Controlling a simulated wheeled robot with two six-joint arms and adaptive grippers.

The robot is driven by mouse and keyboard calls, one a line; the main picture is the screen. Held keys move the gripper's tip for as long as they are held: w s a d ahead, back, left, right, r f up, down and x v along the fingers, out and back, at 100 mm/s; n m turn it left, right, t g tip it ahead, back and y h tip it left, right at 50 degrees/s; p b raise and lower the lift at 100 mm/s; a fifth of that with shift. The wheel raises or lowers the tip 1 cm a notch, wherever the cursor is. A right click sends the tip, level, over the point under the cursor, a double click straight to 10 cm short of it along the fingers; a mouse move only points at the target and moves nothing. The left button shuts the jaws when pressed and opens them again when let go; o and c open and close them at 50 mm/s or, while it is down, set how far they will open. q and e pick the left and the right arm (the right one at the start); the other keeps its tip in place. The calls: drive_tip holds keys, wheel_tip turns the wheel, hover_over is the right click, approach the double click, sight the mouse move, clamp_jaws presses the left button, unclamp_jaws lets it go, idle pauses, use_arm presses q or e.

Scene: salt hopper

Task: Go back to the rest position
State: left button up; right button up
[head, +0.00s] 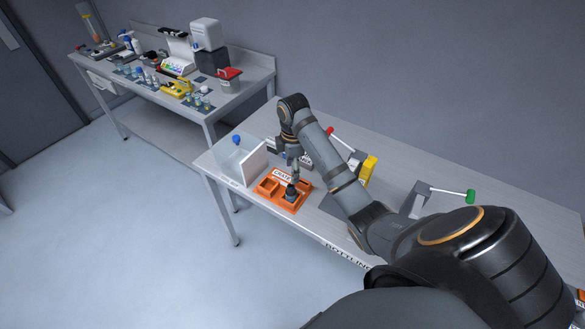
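My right arm comes in from the lower right and reaches over the near bench. Its gripper (294,170) points down above the orange crate (270,198), which has a white label. A small dark object (291,191) stands in the crate just below the fingertips. The fingers are too small and dark to tell whether they are open or shut, or touching the object. My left gripper is not in view.
The near bench (525,222) also holds a white-sided bin (254,163), a red-handled device (331,131), a yellow block (369,168) and a green-knobbed lever press (430,197). A second bench (257,79) with bottles and equipment stands behind left. Floor (120,230) at left is clear.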

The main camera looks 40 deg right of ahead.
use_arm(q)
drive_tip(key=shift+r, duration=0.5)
use_arm(e)
drive_tip(key=shift+r, duration=0.5)
